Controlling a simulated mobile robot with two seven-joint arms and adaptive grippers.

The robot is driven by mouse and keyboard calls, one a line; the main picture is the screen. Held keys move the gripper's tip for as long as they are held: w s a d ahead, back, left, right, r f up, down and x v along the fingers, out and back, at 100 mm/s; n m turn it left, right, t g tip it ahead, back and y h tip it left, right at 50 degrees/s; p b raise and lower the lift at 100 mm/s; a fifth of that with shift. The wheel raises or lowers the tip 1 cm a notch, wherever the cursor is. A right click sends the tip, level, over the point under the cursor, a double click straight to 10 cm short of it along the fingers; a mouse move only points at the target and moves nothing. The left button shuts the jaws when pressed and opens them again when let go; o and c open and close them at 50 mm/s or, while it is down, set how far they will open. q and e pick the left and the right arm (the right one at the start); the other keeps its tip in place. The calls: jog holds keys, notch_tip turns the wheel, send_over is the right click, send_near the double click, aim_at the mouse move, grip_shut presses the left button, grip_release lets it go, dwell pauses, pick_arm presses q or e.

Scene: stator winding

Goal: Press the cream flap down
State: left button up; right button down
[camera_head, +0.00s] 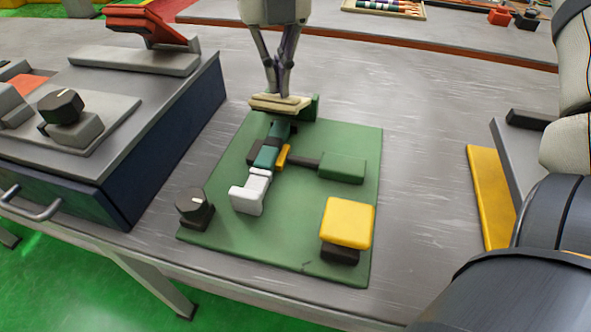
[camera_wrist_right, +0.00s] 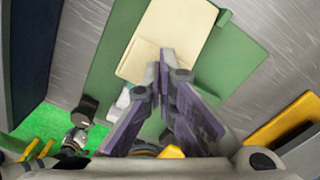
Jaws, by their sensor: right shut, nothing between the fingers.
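The cream flap (camera_head: 267,103) is a flat pale piece at the back of the green board (camera_head: 222,215). It looks roughly level, slightly tilted, with a green upright part at its right end. In the right wrist view the cream flap (camera_wrist_right: 160,38) is a broad pale rectangle beyond the fingertips. My right gripper (camera_head: 283,94) is shut and empty, pointing down with its tips at the flap's top. The right gripper (camera_wrist_right: 168,62) also shows shut over the flap's near edge in the wrist view. I cannot tell whether it touches. My left gripper is not in view.
The board also carries a teal and white lever (camera_head: 249,193), a green block (camera_head: 342,167), a yellow button (camera_head: 347,222) and a black knob (camera_head: 194,207). A dark blue drawer cabinet (camera_head: 165,150) stands left. Bare table lies right of the board.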

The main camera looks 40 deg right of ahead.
aim_at(276, 97)
dwell(0.3)
jog(key=shift+s+a+f, duration=0.15)
jog(key=shift+f, duration=0.4)
jog(key=shift+s+a+f, duration=0.1)
jog(key=shift+a+f, duration=0.05)
jog(key=shift+f, duration=0.5)
jog(key=shift+s+a+f, duration=0.1)
jog(key=shift+a+f, duration=0.05)
jog(key=shift+f, duration=0.5)
jog(key=shift+r, duration=4)
